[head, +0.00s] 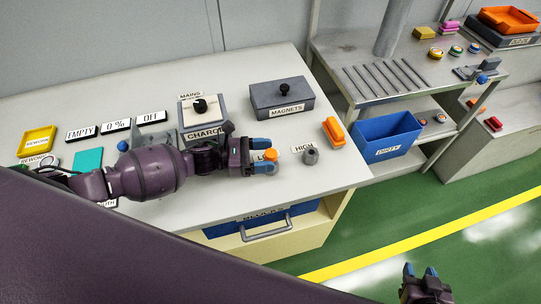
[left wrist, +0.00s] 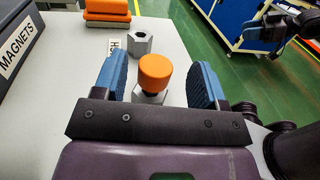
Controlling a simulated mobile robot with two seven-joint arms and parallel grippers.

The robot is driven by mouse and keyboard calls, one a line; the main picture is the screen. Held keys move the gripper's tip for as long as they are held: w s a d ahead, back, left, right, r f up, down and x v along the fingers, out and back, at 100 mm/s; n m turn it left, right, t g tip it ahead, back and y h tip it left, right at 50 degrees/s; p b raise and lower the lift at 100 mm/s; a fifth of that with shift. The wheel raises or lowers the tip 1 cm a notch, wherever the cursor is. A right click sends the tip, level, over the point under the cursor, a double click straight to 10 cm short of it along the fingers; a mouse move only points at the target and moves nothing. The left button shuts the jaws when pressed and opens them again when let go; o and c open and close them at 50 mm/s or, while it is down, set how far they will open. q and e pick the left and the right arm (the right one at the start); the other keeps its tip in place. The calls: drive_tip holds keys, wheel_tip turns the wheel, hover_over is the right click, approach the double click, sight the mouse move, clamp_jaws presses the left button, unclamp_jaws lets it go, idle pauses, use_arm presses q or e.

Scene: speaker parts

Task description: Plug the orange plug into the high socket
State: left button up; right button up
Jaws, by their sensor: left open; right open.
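The orange plug (head: 272,154) has a round orange cap and stands upright in a grey socket (left wrist: 148,97) beside a partly hidden label starting with "L". The high socket (head: 310,157), a grey hexagonal piece with an open hole, stands just to its right, near the "HIGH" label. My left gripper (head: 268,155) is open, with one blue finger on each side of the plug. In the left wrist view, the plug (left wrist: 156,71) is between the fingers with visible gaps. My right gripper (head: 421,272) is open and empty, away from the table above the floor.
The grey MAGNETS box (head: 282,98) and the CHARGE box (head: 203,115) stand farther back. A blue DIRTY bin (head: 386,136) sits on the shelf at right. The table's front edge is close to the sockets.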

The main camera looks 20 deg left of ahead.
sight(277, 161)
use_arm(q)
drive_tip(key=shift+x, duration=1.8)
drive_tip(key=shift+w+a, duration=0.1)
drive_tip(key=shift+w, duration=0.1)
drive_tip(key=c, duration=1)
